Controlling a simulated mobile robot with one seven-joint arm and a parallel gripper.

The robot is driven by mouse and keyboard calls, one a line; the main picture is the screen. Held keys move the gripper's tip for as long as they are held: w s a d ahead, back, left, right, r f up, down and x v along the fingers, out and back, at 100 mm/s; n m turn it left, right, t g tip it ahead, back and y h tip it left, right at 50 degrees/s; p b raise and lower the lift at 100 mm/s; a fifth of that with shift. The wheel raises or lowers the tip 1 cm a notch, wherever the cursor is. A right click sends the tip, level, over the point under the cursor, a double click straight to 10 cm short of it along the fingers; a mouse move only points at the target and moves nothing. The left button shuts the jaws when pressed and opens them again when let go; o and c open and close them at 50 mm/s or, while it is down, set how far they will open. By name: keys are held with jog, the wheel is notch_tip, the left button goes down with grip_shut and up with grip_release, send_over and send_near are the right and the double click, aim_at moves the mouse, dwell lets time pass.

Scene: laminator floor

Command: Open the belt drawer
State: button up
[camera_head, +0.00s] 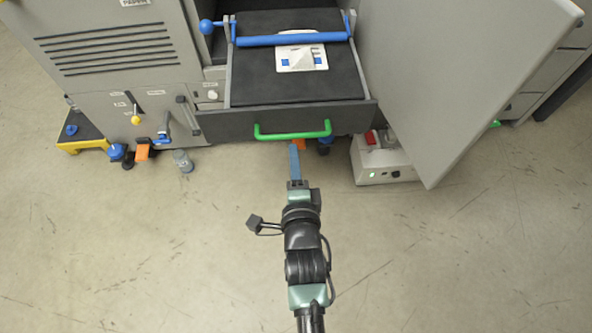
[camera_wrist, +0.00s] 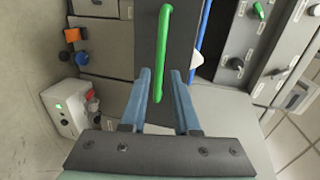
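The belt drawer (camera_head: 215,127) has a dark front and stands out from the grey machine, with a black belt surface (camera_head: 262,88) showing inside. A green bar handle (camera_head: 292,135) runs across its front; it also shows in the wrist view (camera_wrist: 163,50). My gripper (camera_head: 294,148) is just in front of the handle, slightly below it in the head view. In the wrist view my gripper (camera_wrist: 160,76) is open, and the handle's near end appears between the two blue fingers. I see no contact with the handle.
A blue roller (camera_head: 290,39) and a white card (camera_head: 301,62) lie over the belt. A large grey door panel (camera_head: 455,75) stands open at right. A white box (camera_head: 380,165) with a green light sits on the floor beneath it.

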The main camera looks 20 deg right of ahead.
jog(key=shift+p+v, duration=0.65)
jog(key=shift+v, duration=1.95)
jog(key=w+a+r+n+t+y, duration=0.1)
jog(key=w+a+r+n+t, duration=0.2)
jog(key=r, duration=0.9)
jog(key=w+r+n+t, duration=0.25)
jog(key=r+n, duration=0.25)
jog(key=r, duration=0.7)
jog(key=w+a+r+n+t+y, duration=0.15)
jog(key=w+r+n, duration=0.25)
jog(key=r, duration=0.9)
jog(key=s+a+r+n+t+y, duration=0.1)
jog(key=s+a+r+n+t, duration=0.2)
jog(key=r, duration=0.5)
jog(key=s+a+r+n, duration=0.1)
jog(key=s+r+n, duration=0.2)
jog(key=s+r, duration=0.35)
jog(key=s+a+r+n+t+y, duration=0.1)
jog(key=s+a+r+n+t, duration=0.15)
jog(key=r, duration=0.65)
notch_tip(320, 180, up, 35)
jog(key=p, duration=3.5)
jog(key=shift+a+r+n, duration=0.2)
jog(key=shift+n, duration=0.15)
jog(key=shift+f, duration=0.1)
